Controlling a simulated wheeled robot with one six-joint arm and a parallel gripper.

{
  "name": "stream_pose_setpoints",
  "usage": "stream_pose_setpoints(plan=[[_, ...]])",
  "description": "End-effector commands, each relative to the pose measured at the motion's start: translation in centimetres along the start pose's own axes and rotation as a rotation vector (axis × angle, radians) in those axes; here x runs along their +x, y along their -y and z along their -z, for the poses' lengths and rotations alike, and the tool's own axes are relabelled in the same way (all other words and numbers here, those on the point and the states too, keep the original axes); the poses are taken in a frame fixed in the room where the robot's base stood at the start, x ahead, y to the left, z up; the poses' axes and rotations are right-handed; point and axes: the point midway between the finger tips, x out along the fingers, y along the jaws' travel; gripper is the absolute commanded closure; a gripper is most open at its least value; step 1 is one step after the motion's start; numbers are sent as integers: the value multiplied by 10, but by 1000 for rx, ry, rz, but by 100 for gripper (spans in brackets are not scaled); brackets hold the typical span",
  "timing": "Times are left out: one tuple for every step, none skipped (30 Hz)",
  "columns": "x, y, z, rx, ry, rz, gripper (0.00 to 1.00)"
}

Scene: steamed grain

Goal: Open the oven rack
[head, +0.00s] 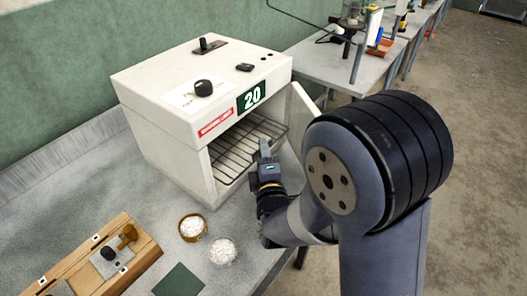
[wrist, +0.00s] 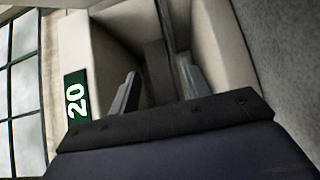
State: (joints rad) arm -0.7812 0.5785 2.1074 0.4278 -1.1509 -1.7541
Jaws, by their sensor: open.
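The white oven (head: 165,128) stands on the grey bench, with a green "20" label on its front. Its door (head: 301,112) is swung open at the right side. The dark wire rack (head: 232,155) is inside the oven, seen through the open front. My gripper (head: 265,146) is at the right part of the opening, in front of the rack. In the wrist view my gripper (wrist: 158,68) shows two spread fingers with nothing held between them. The "20" label (wrist: 76,97) appears turned on its side there. I cannot make out the rack in the wrist view.
A brown bowl (head: 192,228) and a clear dish (head: 223,251), both with white grains, stand before the oven. A wooden case (head: 140,262) and a dark green square (head: 179,281) lie at the front left. Another bench (head: 345,68) is behind.

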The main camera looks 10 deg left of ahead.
Motion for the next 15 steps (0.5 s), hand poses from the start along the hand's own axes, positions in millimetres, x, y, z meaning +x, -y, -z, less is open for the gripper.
stream_pose_setpoints(plan=[[3,0,0,0,1,0,55],[5,0,0,0,1,0,55],[6,0,0,0,0,0,55],[7,0,0,0,0,0,55],[7,0,0,0,0,0,55],[7,0,0,0,0,0,55],[7,0,0,0,-1,0,55],[7,0,0,0,-1,0,55],[7,0,0,0,-1,0,55],[7,0,0,0,-1,0,55],[7,0,0,0,-1,0,55],[7,0,0,0,-1,0,57],[7,0,0,0,-1,0,59],[7,0,0,0,-1,0,62],[7,0,0,0,-1,0,65]])
